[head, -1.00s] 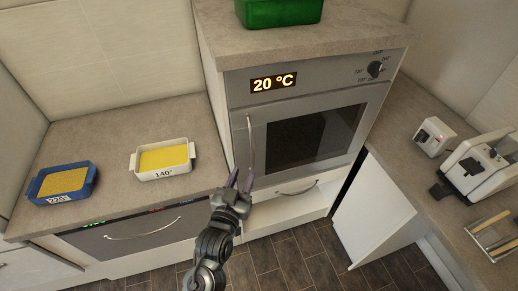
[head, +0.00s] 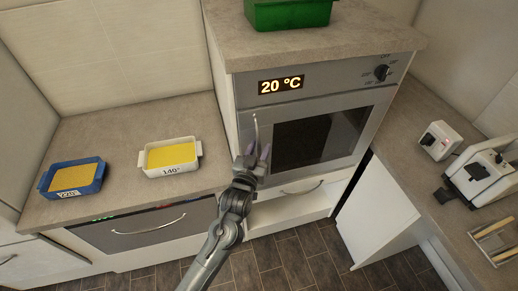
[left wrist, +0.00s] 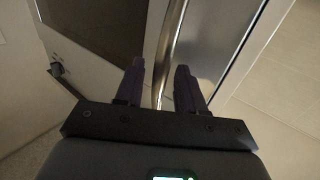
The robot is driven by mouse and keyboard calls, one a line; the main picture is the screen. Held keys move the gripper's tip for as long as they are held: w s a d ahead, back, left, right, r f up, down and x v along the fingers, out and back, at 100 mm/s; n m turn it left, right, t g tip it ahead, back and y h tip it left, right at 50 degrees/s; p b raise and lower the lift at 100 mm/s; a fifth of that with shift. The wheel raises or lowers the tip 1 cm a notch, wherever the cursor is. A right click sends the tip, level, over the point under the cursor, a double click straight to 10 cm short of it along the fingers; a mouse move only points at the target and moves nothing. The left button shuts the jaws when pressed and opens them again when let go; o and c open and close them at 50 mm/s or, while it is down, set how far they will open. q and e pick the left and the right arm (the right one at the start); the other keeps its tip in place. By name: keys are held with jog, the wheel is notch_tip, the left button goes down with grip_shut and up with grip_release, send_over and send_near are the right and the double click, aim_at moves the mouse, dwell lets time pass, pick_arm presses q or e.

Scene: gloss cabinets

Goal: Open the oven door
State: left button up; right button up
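The oven (head: 310,125) is a built-in silver unit with a dark window, and its door is shut. Its vertical metal handle (head: 256,130) runs along the left side of the door. My left gripper (head: 252,155) is at the handle's lower part, with its fingers pointing up toward the door. In the left wrist view the handle (left wrist: 172,45) runs down between the two dark fingers of the gripper (left wrist: 160,82). The fingers are apart, with a gap visible around the handle. My right gripper is not in view.
The display (head: 281,85) reads 20 °C, beside a knob (head: 382,72). A green container (head: 288,14) stands on top. Left counter holds a white dish (head: 170,157) and a blue dish (head: 72,178). A white cabinet door (head: 377,213) stands open at lower right.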

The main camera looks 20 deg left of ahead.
pick_arm(q)
grip_shut()
dwell(0.4)
